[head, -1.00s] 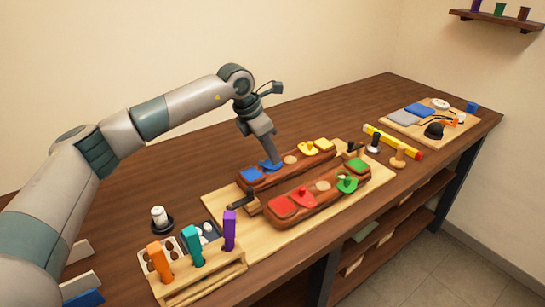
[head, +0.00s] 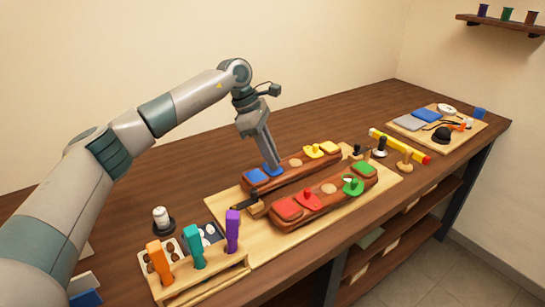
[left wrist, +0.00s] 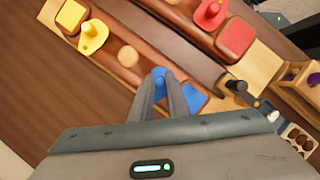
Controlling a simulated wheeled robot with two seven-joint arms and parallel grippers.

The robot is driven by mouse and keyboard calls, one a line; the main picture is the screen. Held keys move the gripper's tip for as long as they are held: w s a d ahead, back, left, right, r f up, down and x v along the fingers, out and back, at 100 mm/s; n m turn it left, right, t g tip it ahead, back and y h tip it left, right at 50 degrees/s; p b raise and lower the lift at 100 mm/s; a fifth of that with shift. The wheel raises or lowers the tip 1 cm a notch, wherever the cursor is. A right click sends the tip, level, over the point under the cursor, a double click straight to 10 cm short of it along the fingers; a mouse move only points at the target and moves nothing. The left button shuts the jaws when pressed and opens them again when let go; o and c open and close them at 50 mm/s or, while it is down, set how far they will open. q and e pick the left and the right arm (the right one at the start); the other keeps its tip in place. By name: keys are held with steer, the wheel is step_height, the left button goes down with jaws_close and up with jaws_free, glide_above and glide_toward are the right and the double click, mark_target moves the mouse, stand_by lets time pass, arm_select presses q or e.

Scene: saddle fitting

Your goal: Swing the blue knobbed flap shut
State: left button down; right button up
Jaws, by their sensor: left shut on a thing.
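The blue knobbed flap (head: 272,172) sits on the rear brown leather-like strip (head: 293,173), beside a flat blue pad (head: 254,176). My left gripper (head: 270,162) reaches down to it from above and is shut on its knob. In the left wrist view the blue knob (left wrist: 158,72) shows between the fingertips (left wrist: 164,80), and the blue pad (left wrist: 194,99) lies just right of them. The fingers hide much of the flap, so its exact angle is hard to tell. My right gripper is not in view.
The rear strip also bears a yellow flap (head: 314,151) and yellow pad (head: 328,146). The front strip (head: 325,203) has red (head: 308,200) and green (head: 352,186) flaps. A dark-handled tool (head: 254,203) lies close by. A tool rack (head: 205,278) stands front left.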

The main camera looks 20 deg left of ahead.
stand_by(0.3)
arm_select(q)
steer(key=c, duration=1.7)
jaws_free()
steer(key=shift+a, duration=0.1)
steer(key=shift+c, duration=0.2)
steer(key=shift+r, duration=0.1)
